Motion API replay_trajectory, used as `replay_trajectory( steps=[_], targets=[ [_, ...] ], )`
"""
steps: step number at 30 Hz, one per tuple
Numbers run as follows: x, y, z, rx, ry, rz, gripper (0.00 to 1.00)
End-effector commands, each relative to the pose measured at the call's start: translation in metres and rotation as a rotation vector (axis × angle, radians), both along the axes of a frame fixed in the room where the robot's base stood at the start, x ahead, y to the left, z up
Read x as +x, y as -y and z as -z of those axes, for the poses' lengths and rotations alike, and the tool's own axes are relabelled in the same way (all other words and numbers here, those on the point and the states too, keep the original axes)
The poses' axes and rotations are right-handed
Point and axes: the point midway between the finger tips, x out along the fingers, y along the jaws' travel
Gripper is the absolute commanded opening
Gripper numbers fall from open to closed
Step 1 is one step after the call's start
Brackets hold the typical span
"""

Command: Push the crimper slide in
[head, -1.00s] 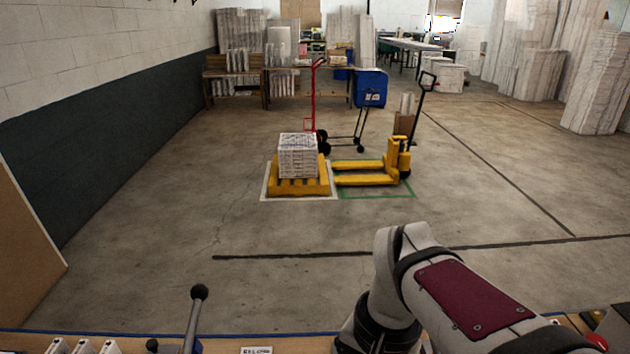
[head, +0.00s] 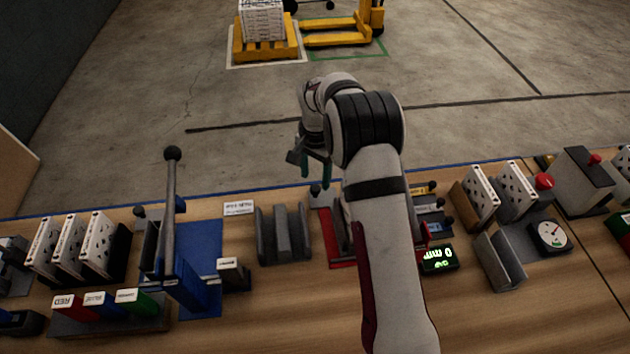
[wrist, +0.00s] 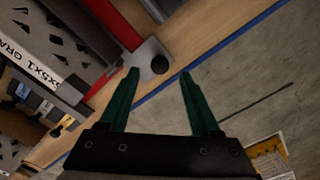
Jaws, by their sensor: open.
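My gripper (head: 316,172) hangs over the far edge of the bench with its two green fingers open and empty. A grey plate with a black ball knob (head: 316,189), apparently the crimper slide, stands out at the far end of a red base (head: 340,250). In the wrist view the knob (wrist: 159,64) shows between and just beyond the fingertips (wrist: 160,74); I cannot tell the height gap. A perforated filter with a white printed edge (wrist: 32,48) lies beside the red rail (wrist: 112,22). My arm hides much of the crimper in the head view.
A grey slotted holder (head: 283,235) stands left of the red base, and a blue press with a tall lever (head: 170,205) farther left. A green-lit display (head: 437,258) and a dial gauge (head: 550,235) are to the right. Open floor lies beyond the bench.

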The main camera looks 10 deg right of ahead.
Motion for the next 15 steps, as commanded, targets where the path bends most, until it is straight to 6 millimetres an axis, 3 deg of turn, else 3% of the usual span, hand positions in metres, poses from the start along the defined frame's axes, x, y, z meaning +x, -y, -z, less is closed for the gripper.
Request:
replay_trajectory(
  steps=[3, 6, 15],
  targets=[
    [-0.001, 0.0, 0.022, -0.001, -0.002, 0.0, 0.64],
    [0.0, 0.0, 0.032, 0.0, 0.0, 0.0, 0.64],
    [0.0, 0.0, 0.037, 0.001, 0.001, 0.0, 0.64]
  ],
)
